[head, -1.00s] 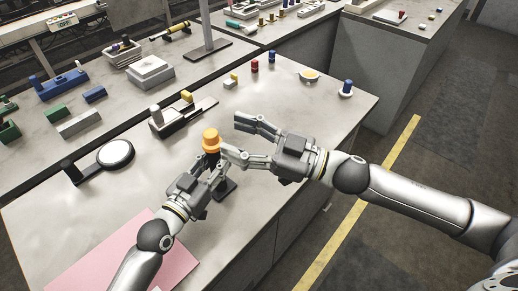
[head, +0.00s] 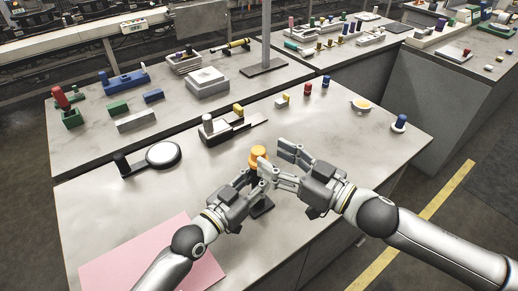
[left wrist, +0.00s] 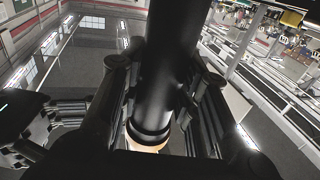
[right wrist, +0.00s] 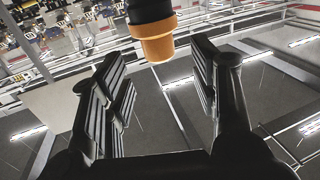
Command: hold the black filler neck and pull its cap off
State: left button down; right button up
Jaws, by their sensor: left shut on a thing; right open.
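The black filler neck stands upright on a dark base (head: 262,208) near the table's front edge, with an orange cap (head: 258,153) on top. My left gripper (head: 254,182) is shut around the neck below the cap; its fingers hide much of the neck. In the left wrist view the black neck (left wrist: 166,75) runs between the fingers. My right gripper (head: 279,160) is open and empty, just right of the cap with one finger on either side of its height. In the right wrist view the cap (right wrist: 157,45) appears between and just beyond the spread fingertips.
A pink sheet (head: 140,258) lies at front left. A round white-topped dish on a black bracket (head: 163,155) and a grey-black fixture (head: 222,130) stand behind the neck. Table right of my right gripper is clear.

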aim_at(258, 149)
jog(key=shift+x, duration=2.7)
grip_shut()
jog(key=shift+r, duration=0.15)
jog(key=shift+r, duration=0.95)
